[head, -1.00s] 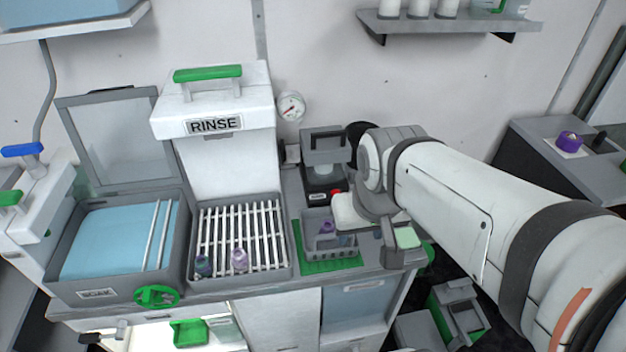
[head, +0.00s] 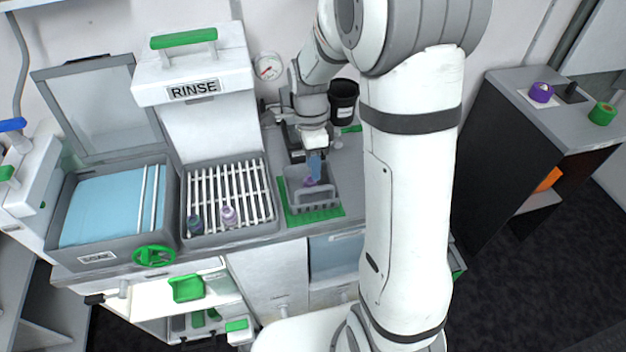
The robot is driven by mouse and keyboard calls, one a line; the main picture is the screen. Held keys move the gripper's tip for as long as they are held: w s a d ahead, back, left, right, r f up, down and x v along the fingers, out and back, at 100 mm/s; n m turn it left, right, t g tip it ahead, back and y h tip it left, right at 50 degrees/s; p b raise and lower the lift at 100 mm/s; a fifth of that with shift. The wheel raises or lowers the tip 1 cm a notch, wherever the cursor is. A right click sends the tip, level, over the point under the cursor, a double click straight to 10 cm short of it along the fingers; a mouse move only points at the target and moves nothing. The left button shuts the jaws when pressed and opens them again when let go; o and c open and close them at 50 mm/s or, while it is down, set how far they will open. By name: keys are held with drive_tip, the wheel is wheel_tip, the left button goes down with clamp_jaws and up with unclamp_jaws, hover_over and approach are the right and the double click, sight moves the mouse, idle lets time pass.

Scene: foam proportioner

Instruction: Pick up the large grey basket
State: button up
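A grey basket (head: 329,193) stands on a green mat (head: 294,214) on the counter, right of the rinse basin. A small purple item (head: 310,182) shows inside it. My gripper (head: 314,165) points down over the back part of the basket. A blue-grey shape at its tip reaches toward the purple item; I cannot tell whether this is a finger or something held. The finger gap is too small to make out, and contact with the basket is not clear.
The rinse basin's white rack (head: 233,190) holds two small bottles. A soak basin (head: 110,215) with blue liquid stands at the left. A black canister (head: 343,100) stands behind my gripper. My arm hides the counter's right end. A dark cabinet (head: 510,150) stands at the right.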

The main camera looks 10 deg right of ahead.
sight(315, 188)
drive_tip(key=f, duration=0.2)
drive_tip(key=s+f+p, duration=0.1)
drive_tip(key=f, duration=0.4)
drive_tip(key=shift+s+f+p, duration=0.4)
clamp_jaws()
